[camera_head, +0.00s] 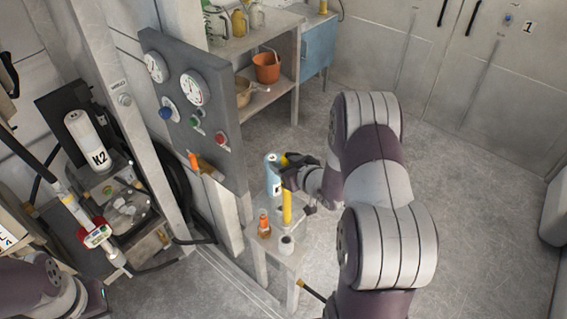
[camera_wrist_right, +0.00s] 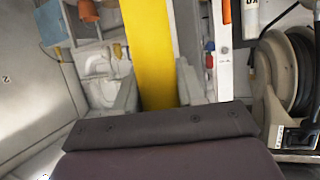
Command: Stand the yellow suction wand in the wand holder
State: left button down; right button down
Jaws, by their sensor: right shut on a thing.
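The yellow suction wand (camera_head: 287,207) is roughly upright over the small side table (camera_head: 262,246) in the head view. My right gripper (camera_head: 291,176) is shut on its upper part. In the right wrist view the wand (camera_wrist_right: 148,45) fills the space between my right gripper's two fingers (camera_wrist_right: 157,95). A small white cup-shaped thing (camera_head: 287,246), perhaps the wand holder, stands on the table's front corner, just below the wand. I cannot tell whether the wand's lower end touches anything. My left gripper is not in view; only part of my left arm shows at the lower left.
A blue bottle (camera_head: 272,172) stands just left of my right gripper. A small orange-topped bottle (camera_head: 264,226) stands on the side table. A grey gauge panel (camera_head: 196,112) rises to the left. Shelves with an orange pot (camera_head: 266,68) stand behind. Open floor lies to the right.

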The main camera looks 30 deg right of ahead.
aim_at(289, 195)
jog(key=shift+s+f, duration=0.1)
jog(key=shift+s, duration=0.05)
jog(key=shift+f+b, duration=0.25)
jog(key=shift+b, duration=0.15)
notch_tip(289, 195, down, 3)
jog(key=b, duration=0.2)
jog(key=shift+f+b, duration=0.2)
jog(key=shift+b, duration=0.15)
jog(key=shift+f+b, duration=0.6)
jog(key=shift+f, duration=0.1)
notch_tip(289, 195, down, 3)
jog(key=b, duration=0.2)
jog(key=shift+f+b, duration=0.15)
jog(key=shift+b, duration=0.2)
jog(key=shift+f+b, duration=0.85)
jog(key=shift+f, duration=0.5)
